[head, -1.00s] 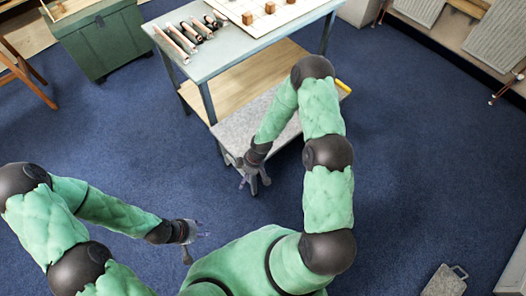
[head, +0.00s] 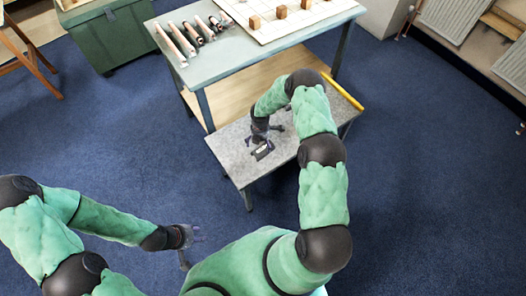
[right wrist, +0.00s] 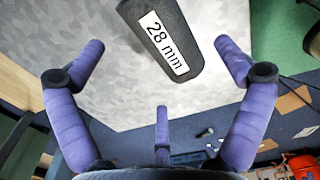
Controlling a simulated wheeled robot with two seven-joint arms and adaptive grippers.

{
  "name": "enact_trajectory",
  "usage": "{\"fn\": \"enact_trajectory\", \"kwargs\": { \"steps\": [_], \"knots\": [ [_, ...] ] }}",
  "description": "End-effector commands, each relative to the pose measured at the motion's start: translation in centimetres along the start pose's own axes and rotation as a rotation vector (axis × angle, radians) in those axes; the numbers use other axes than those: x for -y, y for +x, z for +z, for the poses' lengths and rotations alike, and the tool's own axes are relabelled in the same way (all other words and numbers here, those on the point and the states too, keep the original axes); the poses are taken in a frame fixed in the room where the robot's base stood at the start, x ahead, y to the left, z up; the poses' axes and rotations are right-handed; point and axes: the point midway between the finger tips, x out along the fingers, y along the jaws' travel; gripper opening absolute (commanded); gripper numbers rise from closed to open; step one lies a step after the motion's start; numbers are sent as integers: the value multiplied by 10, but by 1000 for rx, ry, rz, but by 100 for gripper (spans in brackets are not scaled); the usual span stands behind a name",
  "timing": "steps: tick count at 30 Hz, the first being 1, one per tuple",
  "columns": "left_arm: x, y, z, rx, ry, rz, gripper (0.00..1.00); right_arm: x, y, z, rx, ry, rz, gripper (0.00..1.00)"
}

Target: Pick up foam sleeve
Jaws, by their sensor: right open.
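The foam sleeve (right wrist: 155,30) is a dark grey cylinder with a white "28 mm" label. It lies on the mottled grey low bench, and in the head view it shows small and dark with a pale label (head: 263,150). My right gripper (head: 266,138) is over the low bench at the sleeve. In the right wrist view my right gripper (right wrist: 161,78) has its purple fingers spread wide, with the sleeve between and beyond them, not gripped. My left gripper (head: 192,244) hangs empty over the floor at lower left, with its fingers apart.
The low grey bench (head: 232,165) stands before a taller table (head: 215,65) holding pipes, tools and a white board with wooden blocks. A yellow stick (head: 342,92) lies at the bench's right edge. A green chest (head: 110,35) stands at upper left.

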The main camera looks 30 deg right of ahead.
Motion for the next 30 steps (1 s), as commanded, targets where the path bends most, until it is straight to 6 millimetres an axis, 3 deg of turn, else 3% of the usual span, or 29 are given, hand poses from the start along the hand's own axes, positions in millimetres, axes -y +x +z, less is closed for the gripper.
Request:
{"fn": "enact_trajectory", "kwargs": {
  "steps": [5,14,22,27,30],
  "knots": [
    [2,5,0,0,0,0,40,0,11,0,1,2,1,100],
    [8,23,-1,0,0,0,40,1,51,0,0,1,1,100],
    [8,22,-1,0,0,0,40,0,52,0,1,2,3,100],
    [8,22,-1,0,0,0,40,0,52,0,1,2,2,52],
    [8,22,-1,0,0,0,40,0,53,0,1,2,2,49]
  ]
}}
